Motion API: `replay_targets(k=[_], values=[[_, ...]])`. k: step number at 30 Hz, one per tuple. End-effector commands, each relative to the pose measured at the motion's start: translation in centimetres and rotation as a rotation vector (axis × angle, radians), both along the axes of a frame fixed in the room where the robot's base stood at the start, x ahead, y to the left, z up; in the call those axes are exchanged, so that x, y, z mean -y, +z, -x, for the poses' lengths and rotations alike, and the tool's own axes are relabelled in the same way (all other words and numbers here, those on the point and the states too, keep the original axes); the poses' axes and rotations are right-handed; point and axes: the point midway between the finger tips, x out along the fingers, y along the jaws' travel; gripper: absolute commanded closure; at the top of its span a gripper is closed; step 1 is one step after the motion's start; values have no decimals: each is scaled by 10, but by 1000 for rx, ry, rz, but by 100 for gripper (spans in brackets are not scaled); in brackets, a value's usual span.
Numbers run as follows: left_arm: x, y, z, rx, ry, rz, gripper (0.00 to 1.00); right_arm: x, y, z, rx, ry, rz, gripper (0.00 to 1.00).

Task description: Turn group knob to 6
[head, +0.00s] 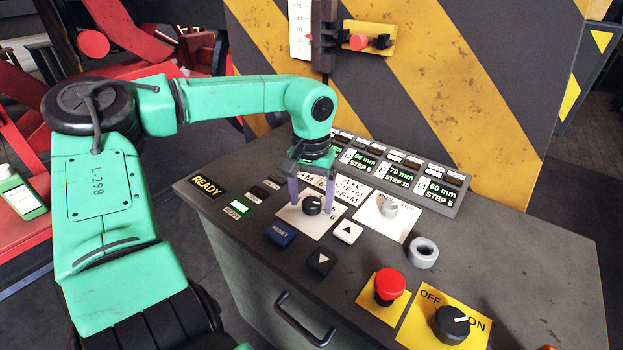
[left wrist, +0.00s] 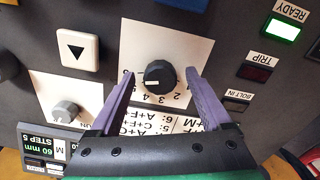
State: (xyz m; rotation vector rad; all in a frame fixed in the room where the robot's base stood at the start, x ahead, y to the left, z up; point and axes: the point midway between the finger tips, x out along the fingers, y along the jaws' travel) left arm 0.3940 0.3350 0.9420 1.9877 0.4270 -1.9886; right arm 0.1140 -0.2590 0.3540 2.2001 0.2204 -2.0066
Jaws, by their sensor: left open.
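The group knob (head: 312,205) is a small black dial with a white pointer mark on a white numbered plate (head: 298,222). In the left wrist view the knob (left wrist: 159,75) shows whole, with its mark toward the left and several numerals along the plate's lower side. My left gripper (head: 310,205) points down over the plate. Its two purple fingers stand apart on either side of the knob; in the left wrist view the gripper (left wrist: 162,82) is open with a gap on both sides. Which numeral the mark meets is hard to tell. My right gripper is not in view.
Close by are a blue RESET button (head: 280,234), a white up button (head: 347,231), a black down button (head: 320,262) and a grey knob (head: 389,207). A red mushroom button (head: 389,284) and an OFF/ON switch (head: 451,324) sit nearer the front right. Displays line the back.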

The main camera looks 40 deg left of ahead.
Motion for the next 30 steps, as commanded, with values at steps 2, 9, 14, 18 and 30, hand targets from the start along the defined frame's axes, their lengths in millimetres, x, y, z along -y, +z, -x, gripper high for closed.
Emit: replay_targets(k=[2, 9, 14, 18, 30], values=[[0, 10, -1, 5, 1, -1, 19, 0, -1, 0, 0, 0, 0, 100], [-1, 75, -1, 7, 1, -4, 19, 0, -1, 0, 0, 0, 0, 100], [0, 119, 0, 5, 1, -2, 19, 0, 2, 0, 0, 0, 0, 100], [0, 140, 0, 3, 0, -1, 19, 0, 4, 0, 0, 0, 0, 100], [0, 144, 0, 2, -1, 0, 19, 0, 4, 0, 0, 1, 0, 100]])
